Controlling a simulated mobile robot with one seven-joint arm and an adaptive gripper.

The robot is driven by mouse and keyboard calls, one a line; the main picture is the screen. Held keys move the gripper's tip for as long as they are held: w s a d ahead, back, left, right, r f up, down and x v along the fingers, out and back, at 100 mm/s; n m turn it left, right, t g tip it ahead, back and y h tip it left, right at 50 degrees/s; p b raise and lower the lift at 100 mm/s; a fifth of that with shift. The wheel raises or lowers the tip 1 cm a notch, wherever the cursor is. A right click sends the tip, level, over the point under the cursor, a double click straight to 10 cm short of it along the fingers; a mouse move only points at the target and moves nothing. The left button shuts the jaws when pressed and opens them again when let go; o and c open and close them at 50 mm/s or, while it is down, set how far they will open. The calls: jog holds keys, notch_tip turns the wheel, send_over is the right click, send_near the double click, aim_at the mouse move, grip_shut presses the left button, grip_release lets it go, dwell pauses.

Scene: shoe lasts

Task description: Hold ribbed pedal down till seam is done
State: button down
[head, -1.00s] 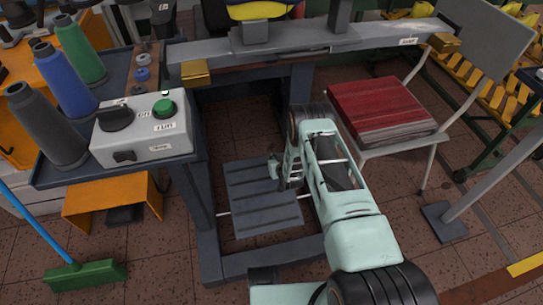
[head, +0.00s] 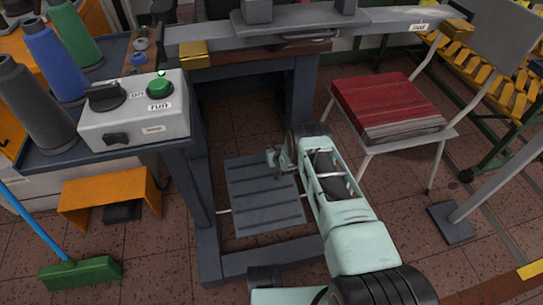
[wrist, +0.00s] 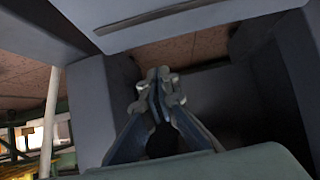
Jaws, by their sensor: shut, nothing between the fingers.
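The ribbed pedal (head: 262,205) is a dark grey plate with raised ribs, low between the legs of the machine stand, in the head view. My gripper (head: 273,158) is at the pedal's far right edge in that view. Whether it touches the pedal I cannot tell. In the wrist view my gripper (wrist: 160,88) has its fingertips together, with nothing between them, in front of dark grey surfaces. Which of these belongs to the pedal is unclear. The seam is not in view.
A grey control box (head: 135,112) with a black knob and a green button (head: 160,87) labelled "run" stands at left. A chair with a red-topped stack (head: 388,108) is at right. Stand legs (head: 190,185) flank the pedal.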

jog(key=shift+w+a+f+b, duration=0.1)
jog(key=shift+w+f+b, duration=0.2)
jog(key=shift+f, duration=0.45)
jog(key=shift+w+f+b, duration=0.15)
jog(key=shift+f+b, duration=0.3)
jog(key=shift+f, duration=0.3)
jog(key=shift+w+a+f+b, duration=0.1)
jog(key=shift+w+f+b, duration=0.2)
jog(key=shift+f, duration=0.45)
jog(key=shift+w+a+f+g, duration=0.1)
jog(key=shift+w+f+g, duration=0.1)
jog(key=shift+f, duration=0.2)
jog(key=shift+w+f+g, duration=0.1)
jog(key=shift+f+g, duration=0.1)
jog(key=shift+f, duration=0.2)
jog(key=shift+f+g, duration=0.3)
jog(key=shift+f, duration=0.4)
dwell(4.2)
